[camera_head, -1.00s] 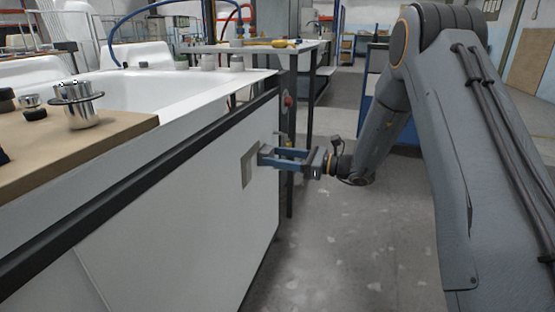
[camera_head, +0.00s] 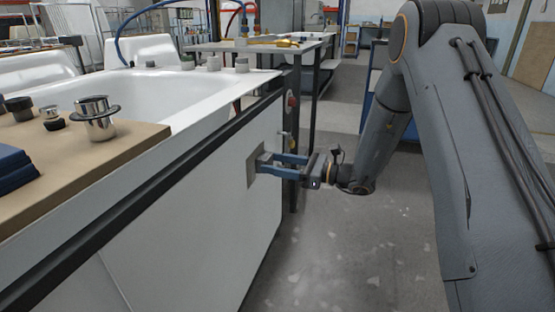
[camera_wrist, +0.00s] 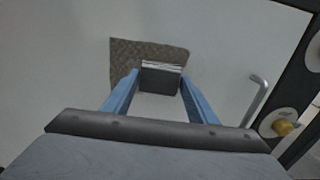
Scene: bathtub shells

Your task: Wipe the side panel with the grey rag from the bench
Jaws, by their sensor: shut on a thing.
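The side panel (camera_head: 190,215) is the large pale flat face below the tub's dark rail. The grey rag (camera_head: 251,171) is a small flat square against the panel near its far end. My gripper (camera_head: 262,160), with blue fingers, is shut on the rag and points at the panel. In the wrist view the rag (camera_wrist: 132,62) lies flat in front of the fingertips (camera_wrist: 160,78) and sticks out above and to the left of them. It looks pressed to the panel, but the exact contact is hidden behind the dark pads.
A bent metal handle (camera_wrist: 257,98) and a round fitting with a yellow knob (camera_wrist: 284,127) stand out to the right of the rag. A wooden board (camera_head: 95,160) holds a metal fitting (camera_head: 97,118) and a blue folded stack (camera_head: 14,168). The floor beside the panel is clear.

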